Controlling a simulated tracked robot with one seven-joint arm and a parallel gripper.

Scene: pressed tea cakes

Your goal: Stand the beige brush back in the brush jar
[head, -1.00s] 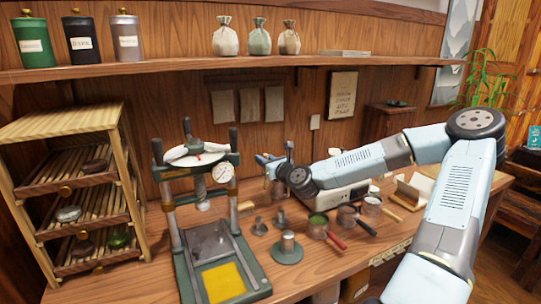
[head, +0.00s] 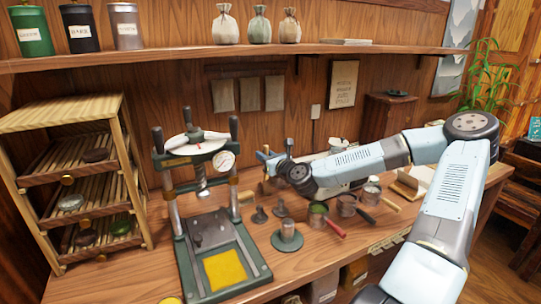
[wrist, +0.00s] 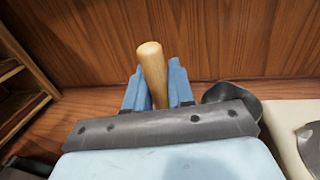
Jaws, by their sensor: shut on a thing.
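My gripper (head: 268,157) is above the back of the workbench, to the right of the press. In the wrist view its two blue fingers (wrist: 153,88) are closed on a pale wooden rod, the beige brush (wrist: 152,70). The rod's rounded end points up between the fingers. The lower part of the brush is hidden behind the gripper body. In the head view the brush is too small to make out. I cannot clearly make out the brush jar; the area below the gripper is partly covered by small objects and my arm.
The tea press (head: 205,215) stands left of the gripper, its posts rising high. A slatted rack (head: 75,180) is at far left. The shelf (head: 250,59) hangs above.

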